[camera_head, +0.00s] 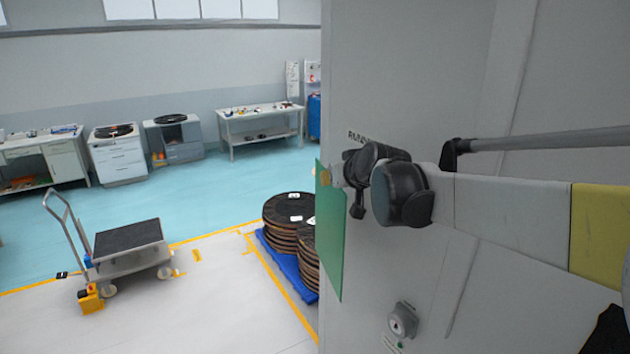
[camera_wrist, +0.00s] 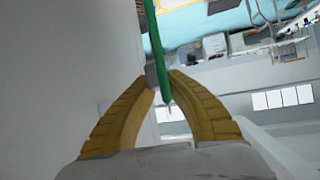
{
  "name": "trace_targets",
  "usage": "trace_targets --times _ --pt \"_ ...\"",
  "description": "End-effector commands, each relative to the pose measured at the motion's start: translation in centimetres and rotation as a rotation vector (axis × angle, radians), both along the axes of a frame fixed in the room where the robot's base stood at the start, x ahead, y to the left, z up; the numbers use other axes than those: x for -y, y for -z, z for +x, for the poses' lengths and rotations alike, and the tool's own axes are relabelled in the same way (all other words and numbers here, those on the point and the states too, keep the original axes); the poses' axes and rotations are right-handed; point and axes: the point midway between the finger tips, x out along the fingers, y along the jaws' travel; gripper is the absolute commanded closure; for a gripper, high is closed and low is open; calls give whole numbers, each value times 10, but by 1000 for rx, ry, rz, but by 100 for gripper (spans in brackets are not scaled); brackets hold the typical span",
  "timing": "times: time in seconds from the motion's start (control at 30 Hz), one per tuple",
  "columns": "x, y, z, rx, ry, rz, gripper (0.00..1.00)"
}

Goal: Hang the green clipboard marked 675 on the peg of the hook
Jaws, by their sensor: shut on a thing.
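The green clipboard (camera_head: 328,232) hangs down from my gripper (camera_head: 326,177) beside the edge of a grey cabinet or panel in the head view. In the wrist view my gripper (camera_wrist: 160,88) has its yellow fingers closed on the clipboard (camera_wrist: 154,35), which shows edge-on as a thin green strip. A small grey piece sits at the fingertips, close to the clipboard's edge; I cannot tell if it is the clip. The mark 675 cannot be read. I cannot make out the hook or its peg in either view.
The tall grey panel (camera_head: 420,90) fills the right side, close to my arm. A grey knob-like fitting (camera_head: 403,320) is low on it. Stacked dark reels (camera_head: 290,215) stand on a blue pallet (camera_head: 285,262). A cart (camera_head: 130,250) stands left, with open floor around it.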

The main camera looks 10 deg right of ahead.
Motion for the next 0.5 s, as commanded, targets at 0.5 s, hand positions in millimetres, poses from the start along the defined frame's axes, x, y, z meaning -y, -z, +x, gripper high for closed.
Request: trace_targets --times 0.5 --pt "32 3 13 1 2 1 100"
